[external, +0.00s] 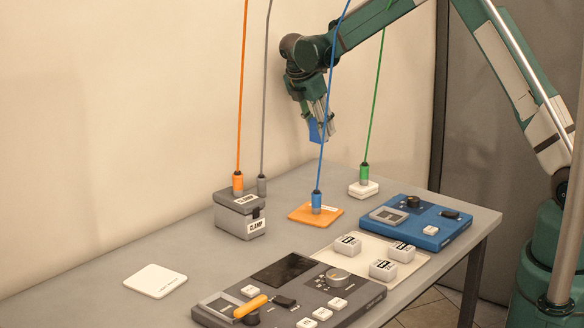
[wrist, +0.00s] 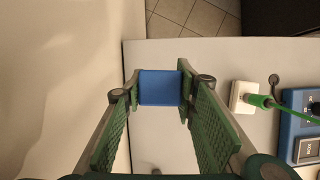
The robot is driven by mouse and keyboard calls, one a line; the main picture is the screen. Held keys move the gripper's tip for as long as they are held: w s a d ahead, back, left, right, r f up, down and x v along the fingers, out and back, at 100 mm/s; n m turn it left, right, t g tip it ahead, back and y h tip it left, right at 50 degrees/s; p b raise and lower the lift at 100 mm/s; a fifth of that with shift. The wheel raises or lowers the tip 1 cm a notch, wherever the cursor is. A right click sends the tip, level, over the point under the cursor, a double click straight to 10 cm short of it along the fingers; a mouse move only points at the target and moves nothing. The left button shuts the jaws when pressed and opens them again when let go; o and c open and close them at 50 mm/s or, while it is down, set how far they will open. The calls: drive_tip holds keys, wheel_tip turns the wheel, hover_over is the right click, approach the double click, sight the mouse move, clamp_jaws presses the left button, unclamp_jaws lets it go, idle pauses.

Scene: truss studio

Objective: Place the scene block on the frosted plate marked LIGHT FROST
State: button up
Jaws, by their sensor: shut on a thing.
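My gripper (external: 323,122) is shut on a blue block (external: 315,131), held in the air above the far end of the table by the wall. In the wrist view the blue block (wrist: 159,88) sits between the fingertips; I see no lettering on it. A flat whitish square plate (external: 155,281) lies at the table's front left, with small print too fine to read; it looks like the frosted plate. It is well away from my gripper and bare. It does not show clearly in the wrist view.
Orange, grey, blue and green cables hang down, the blue one (external: 327,100) passing in front of my gripper. A grey clamp box (external: 240,222), an orange plate (external: 302,214), a white square (external: 363,190), a blue console (external: 415,222) and a dark console (external: 290,290) stand on the table. Several white blocks sit on a pale tray (external: 335,257).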

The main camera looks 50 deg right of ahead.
drive_tip(key=s+a+r+n+t+p, duration=0.1)
drive_tip(key=s+a+r+n, duration=0.15)
drive_tip(key=a, duration=1.35)
drive_tip(key=s+a+r+n+p, duration=0.15)
drive_tip(key=s+a, duration=0.25)
drive_tip(key=a, duration=1.2)
drive_tip(key=s+a+r+n+t+p, duration=0.1)
drive_tip(key=s+a+r+n, duration=0.15)
drive_tip(key=a, duration=1.35)
drive_tip(key=s+a+f+n+b, duration=0.1)
drive_tip(key=a+f+b, duration=0.1)
drive_tip(key=a, duration=1.3)
drive_tip(key=s+a+f+n+t+y+b, duration=0.1)
drive_tip(key=s+a+f+n+b, duration=0.1)
drive_tip(key=a, duration=1.3)
drive_tip(key=shift+a+f+t+b, duration=0.3)
drive_tip(key=shift+f+b, duration=0.15)
drive_tip(key=shift+f, duration=0.5)
drive_tip(key=shift+s, duration=0.1)
hover_over(152, 279)
drive_tip(key=s+a, duration=0.1)
drive_tip(key=shift+s+a+f, duration=0.1)
drive_tip(key=shift+f, duration=1.5)
drive_tip(key=shift+a+f, duration=0.1)
drive_tip(key=shift+f, duration=1.45)
drive_tip(key=shift+f, duration=1.85)
drive_tip(key=shift+f+b, duration=0.15)
drive_tip(key=shift+b, duration=0.2)
